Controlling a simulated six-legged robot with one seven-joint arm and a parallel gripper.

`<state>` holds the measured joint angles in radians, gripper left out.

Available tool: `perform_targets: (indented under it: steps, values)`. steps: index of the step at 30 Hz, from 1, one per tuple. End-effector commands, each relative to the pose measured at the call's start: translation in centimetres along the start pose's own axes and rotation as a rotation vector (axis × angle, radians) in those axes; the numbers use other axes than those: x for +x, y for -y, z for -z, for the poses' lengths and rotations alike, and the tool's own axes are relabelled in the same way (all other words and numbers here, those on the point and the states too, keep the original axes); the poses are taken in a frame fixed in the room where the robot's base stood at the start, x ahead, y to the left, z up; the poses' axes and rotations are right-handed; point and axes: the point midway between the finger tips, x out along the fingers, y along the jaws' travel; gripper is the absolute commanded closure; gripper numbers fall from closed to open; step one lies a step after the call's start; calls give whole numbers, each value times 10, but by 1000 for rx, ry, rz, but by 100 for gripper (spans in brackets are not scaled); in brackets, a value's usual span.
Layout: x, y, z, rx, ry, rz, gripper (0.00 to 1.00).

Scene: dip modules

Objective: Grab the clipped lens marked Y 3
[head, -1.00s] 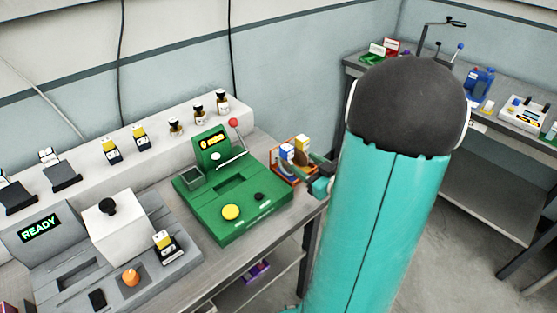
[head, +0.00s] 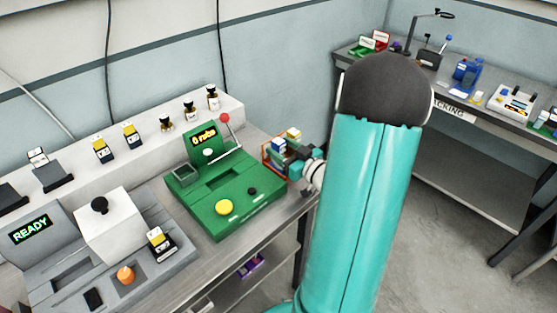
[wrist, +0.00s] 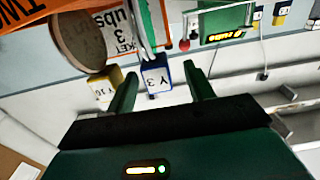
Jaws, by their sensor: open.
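The lens marked Y 3 (wrist: 156,80) is a small block with a white labelled face and blue sides, upside down in the wrist view. My gripper (wrist: 162,70) is open. Its two dark green fingers show on either side of the Y 3 block, the left one closer to it; I cannot tell whether they touch it. A yellow block marked Y and a number (wrist: 103,90) is beside it, outside the left finger. In the head view my gripper (head: 292,154) is at the orange rack (head: 268,158), partly covering the blocks there.
The green machine (head: 225,197), with a red-knobbed lever (head: 225,118), stands left of the rack. A grey READY machine (head: 30,229) is further left. In the wrist view, an orange-edged ticket sign (wrist: 120,32) and a round brown disc (wrist: 77,40) are close to the blocks.

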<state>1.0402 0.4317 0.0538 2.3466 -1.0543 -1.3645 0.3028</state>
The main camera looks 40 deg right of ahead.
Motion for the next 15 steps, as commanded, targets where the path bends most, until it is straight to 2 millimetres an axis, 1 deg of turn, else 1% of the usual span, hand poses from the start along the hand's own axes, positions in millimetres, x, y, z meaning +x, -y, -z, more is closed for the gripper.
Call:
perform_targets:
  steps: [3, 6, 9, 14, 15]
  values:
    - [20, -2, 2, 0, -1, 4, 47]
    - [34, -2, 2, 0, -1, 3, 47]
    - [39, -2, 2, 0, 0, 1, 47]
    - [38, -2, 2, 0, 0, 0, 47]
    - [38, -2, 2, 0, 0, 1, 53]
